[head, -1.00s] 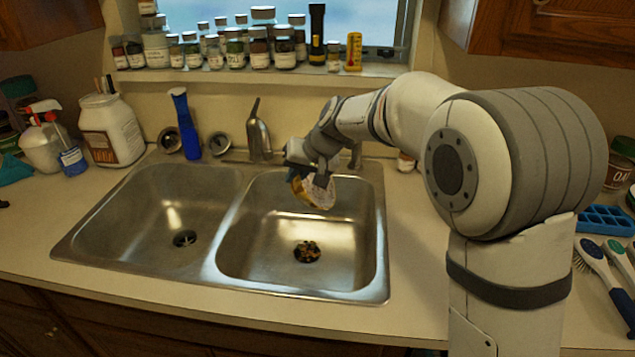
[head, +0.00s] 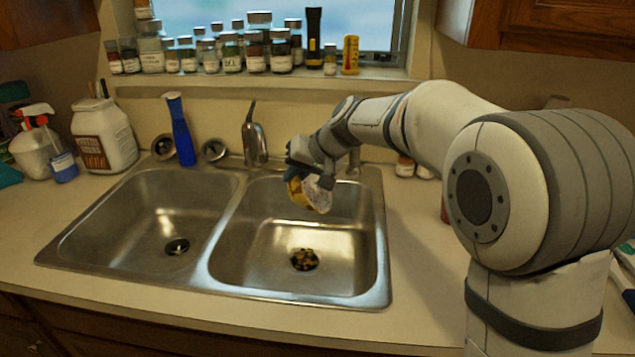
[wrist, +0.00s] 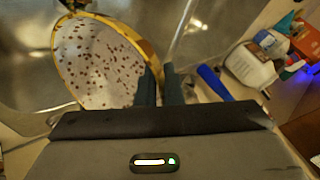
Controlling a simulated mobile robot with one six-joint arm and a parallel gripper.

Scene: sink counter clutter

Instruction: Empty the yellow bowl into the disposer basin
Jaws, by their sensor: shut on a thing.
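The yellow bowl (head: 296,192) is held tipped on its side above the back of the right basin (head: 245,270). In the wrist view the bowl (wrist: 100,65) shows a yellow rim and a whitish inside with many brown specks; I cannot tell whether these are pattern or residue. No loose pile shows inside it. My gripper (head: 303,166) is shut on the bowl's rim; its dark fingers (wrist: 160,82) show in the wrist view. Dark and orange scraps (head: 304,260) lie at the drain of the right basin.
The left basin (head: 130,215) is empty, with an open drain (head: 177,246). A faucet (head: 255,142) and a blue brush-like object (head: 180,130) stand behind the basins. A white tub (head: 104,135) and spray bottle (head: 35,145) are at left. Jars line the sill (head: 250,80).

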